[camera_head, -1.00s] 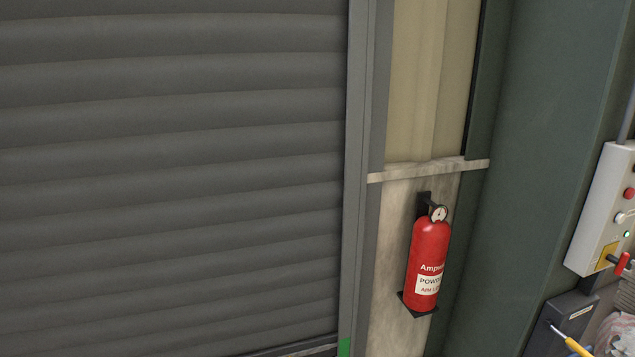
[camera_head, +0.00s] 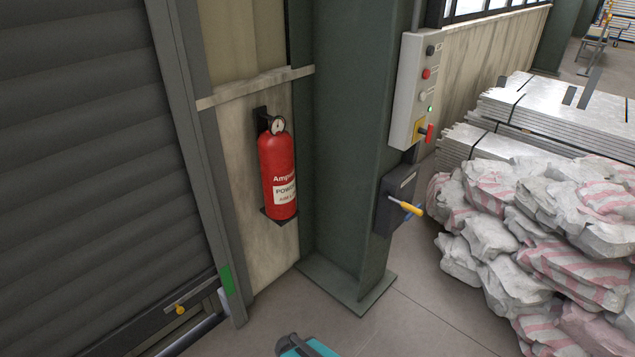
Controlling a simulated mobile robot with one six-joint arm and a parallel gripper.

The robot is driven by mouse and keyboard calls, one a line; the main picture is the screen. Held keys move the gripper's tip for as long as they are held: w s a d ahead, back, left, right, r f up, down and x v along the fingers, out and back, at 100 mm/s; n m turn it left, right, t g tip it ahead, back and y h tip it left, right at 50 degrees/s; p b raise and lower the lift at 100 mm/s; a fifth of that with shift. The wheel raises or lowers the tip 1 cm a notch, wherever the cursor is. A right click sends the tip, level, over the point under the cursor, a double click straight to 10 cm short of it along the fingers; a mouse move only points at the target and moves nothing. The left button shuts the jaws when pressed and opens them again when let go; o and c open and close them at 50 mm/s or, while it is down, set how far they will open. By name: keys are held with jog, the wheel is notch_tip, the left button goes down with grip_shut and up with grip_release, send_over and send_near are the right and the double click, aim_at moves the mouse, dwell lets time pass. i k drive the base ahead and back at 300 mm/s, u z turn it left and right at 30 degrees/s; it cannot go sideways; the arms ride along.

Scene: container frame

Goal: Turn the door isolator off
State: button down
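A light grey control box (camera_head: 405,92) is fixed to the side of the green steel column, right of centre. It carries a black knob, a red button, a pale button and a lit green lamp. Low on the box, a red rotary handle (camera_head: 429,133) sits on a yellow plate (camera_head: 418,131) and sticks out to the right; this looks like the isolator. I cannot read any label on it. Below the box hangs a dark switch box (camera_head: 394,196) with a yellow-orange lever (camera_head: 407,207) pointing right and slightly down.
A red fire extinguisher (camera_head: 277,172) hangs on the wall left of the column (camera_head: 345,140). A closed roller door (camera_head: 75,160) fills the left. Stacked bags (camera_head: 545,225) and metal sheets (camera_head: 560,115) crowd the right. Bare floor (camera_head: 420,310) lies in front of the column.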

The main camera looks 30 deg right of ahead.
aim_at(427, 132)
jog(key=z, duration=0.95)
jog(key=k, duration=1.05)
jog(key=z, duration=0.4)
jog(key=i, duration=1)
jog(key=z, duration=0.05)
